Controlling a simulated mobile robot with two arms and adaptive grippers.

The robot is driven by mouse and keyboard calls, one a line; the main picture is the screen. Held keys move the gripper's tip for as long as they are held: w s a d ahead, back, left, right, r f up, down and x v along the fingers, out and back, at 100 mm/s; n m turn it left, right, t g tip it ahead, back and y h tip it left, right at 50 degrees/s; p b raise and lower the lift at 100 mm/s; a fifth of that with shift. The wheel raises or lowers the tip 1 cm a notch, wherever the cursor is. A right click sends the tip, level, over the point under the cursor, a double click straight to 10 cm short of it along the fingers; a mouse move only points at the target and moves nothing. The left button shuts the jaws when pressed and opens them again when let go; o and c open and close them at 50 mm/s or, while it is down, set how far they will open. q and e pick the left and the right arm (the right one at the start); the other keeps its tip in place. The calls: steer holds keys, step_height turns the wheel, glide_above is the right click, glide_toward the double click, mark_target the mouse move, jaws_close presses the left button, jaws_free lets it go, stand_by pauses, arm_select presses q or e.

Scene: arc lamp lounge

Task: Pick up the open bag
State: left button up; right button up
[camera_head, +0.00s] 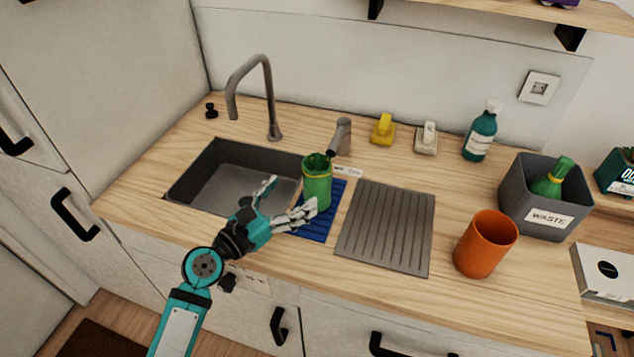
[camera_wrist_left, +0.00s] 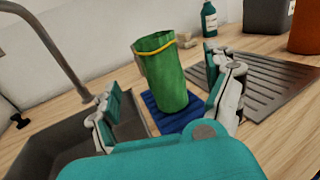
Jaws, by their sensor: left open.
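The open bag (camera_head: 317,184) is green with a yellow band near its top. It stands upright on a blue mat (camera_head: 327,222) between the sink and the grooved drainboard. My left gripper (camera_head: 290,200) is open and in front of the bag, its fingers spread toward it. In the left wrist view the bag (camera_wrist_left: 160,75) rises between the two separated fingers (camera_wrist_left: 168,108), beyond the palm. I see no grip on it; whether a finger touches it I cannot tell. My right gripper is not in view.
The sink (camera_head: 235,180) with its tap lies to the left. A grey drainboard (camera_head: 388,225) and an orange cup (camera_head: 485,243) stand to the right. A soap bottle (camera_head: 481,136) stands at the back.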

mark_target(325, 167)
arm_select(q)
steer(key=x, duration=0.9)
steer(key=shift+w+f, duration=0.15)
steer(key=shift+f, duration=0.05)
steer(key=shift+c, duration=1)
steer(key=c, duration=1)
